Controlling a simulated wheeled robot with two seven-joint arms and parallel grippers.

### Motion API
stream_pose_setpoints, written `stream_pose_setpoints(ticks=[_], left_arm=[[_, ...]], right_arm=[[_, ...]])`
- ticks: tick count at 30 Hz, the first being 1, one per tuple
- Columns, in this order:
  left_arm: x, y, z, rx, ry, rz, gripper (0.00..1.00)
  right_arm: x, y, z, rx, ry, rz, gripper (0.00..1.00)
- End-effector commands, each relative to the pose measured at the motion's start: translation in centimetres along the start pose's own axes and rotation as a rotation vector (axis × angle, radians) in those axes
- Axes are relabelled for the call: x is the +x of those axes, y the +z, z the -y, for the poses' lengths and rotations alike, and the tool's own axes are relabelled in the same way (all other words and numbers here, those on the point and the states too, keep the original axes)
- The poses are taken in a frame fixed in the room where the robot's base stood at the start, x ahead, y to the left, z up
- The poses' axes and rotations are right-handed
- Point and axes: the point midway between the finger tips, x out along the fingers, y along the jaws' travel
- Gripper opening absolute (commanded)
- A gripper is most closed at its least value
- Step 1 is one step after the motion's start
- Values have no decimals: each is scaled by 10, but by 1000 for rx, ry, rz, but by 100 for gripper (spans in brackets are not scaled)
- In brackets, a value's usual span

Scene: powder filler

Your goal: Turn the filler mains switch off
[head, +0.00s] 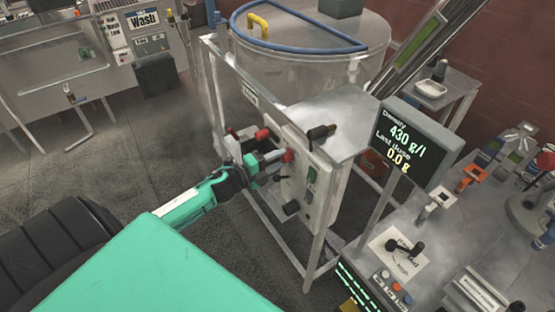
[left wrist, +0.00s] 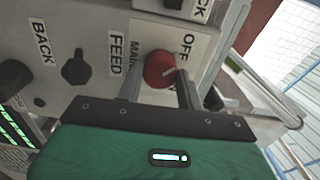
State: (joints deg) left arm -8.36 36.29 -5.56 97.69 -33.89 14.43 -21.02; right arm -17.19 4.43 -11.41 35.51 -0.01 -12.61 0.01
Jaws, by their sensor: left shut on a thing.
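The filler's mains switch is a red round knob on the grey control panel (head: 323,190). In the left wrist view the red knob (left wrist: 159,69) sits between my two fingers, beside the printed words OFF (left wrist: 187,46) and MAIN, the latter partly hidden by a finger. A short pale mark on the knob slants to the upper right in that view. In the head view the knob (head: 288,156) shows at the tip of my left gripper (head: 270,161). My left gripper is shut on the knob. My right gripper is not in view.
Close by on the panel are a black knob (left wrist: 75,68) beside the FEED label and another dark control near BACK. The steel frame (head: 318,255) stands around the panel. A density display (head: 411,142) stands to the right, above a cluttered bench.

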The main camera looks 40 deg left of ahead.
Motion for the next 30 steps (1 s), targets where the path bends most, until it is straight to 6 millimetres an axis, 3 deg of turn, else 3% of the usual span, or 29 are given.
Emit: stream_pose_setpoints(ticks=[4, 5, 7, 8, 20, 30], left_arm=[[0, 0, 0, -2, 1, 1, 14], [0, 0, 0, -2, 1, 1, 43], [0, 0, 0, -2, 1, 1, 57], [0, 0, 0, -1, 1, 1, 59], [-6, 0, -2, -1, 1, 0, 59], [-52, 0, -4, 0, 3, -1, 59]], right_arm=[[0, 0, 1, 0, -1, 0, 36], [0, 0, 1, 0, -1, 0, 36], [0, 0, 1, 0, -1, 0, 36], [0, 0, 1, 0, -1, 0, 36], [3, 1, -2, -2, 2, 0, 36], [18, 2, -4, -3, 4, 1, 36]])
